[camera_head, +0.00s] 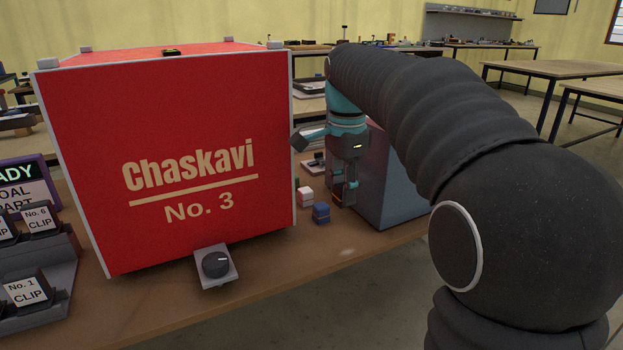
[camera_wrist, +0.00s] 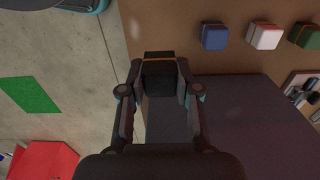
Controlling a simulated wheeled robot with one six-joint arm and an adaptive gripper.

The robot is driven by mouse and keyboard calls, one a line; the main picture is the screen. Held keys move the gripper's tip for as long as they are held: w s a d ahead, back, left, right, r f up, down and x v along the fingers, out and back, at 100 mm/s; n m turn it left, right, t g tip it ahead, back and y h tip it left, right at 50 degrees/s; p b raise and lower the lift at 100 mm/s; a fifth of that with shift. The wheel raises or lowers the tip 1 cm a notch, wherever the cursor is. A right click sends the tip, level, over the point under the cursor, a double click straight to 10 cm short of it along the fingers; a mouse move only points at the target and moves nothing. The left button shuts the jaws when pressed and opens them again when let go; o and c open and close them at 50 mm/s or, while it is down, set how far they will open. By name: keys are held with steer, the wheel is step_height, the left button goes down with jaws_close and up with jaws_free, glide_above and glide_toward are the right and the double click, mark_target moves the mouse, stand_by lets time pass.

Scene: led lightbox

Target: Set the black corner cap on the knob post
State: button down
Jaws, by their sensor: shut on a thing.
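The black corner cap (camera_wrist: 158,75), a dark block with a thin orange line, sits between my fingertips in the wrist view. My gripper (camera_wrist: 158,92) is shut on it; it also shows in the head view (camera_head: 347,194), where the cap is hard to make out. The gripper is right of the red lightbox (camera_head: 190,130), above the table. A dark knob (camera_head: 215,264) on a pale plate is at the box's lower front. Pale corner pieces (camera_head: 47,63) show at the box top. I cannot tell which post is the knob post.
A blue cap (camera_head: 321,213) and a white cap (camera_head: 305,196) stand on the table by the gripper. A green cap (camera_wrist: 306,35) shows beside them in the wrist view. A blue-grey box (camera_head: 390,190) is close on the right. Clip holders (camera_head: 35,300) stand left.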

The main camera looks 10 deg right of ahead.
mark_target(339, 240)
steer(key=shift+r, duration=0.5)
steer(key=shift+a, duration=0.1)
steer(key=shift+f+b, duration=2.8)
steer(key=shift+f, duration=2)
steer(key=c, duration=0.7)
jaws_free()
steer(key=shift+c, duration=0.2)
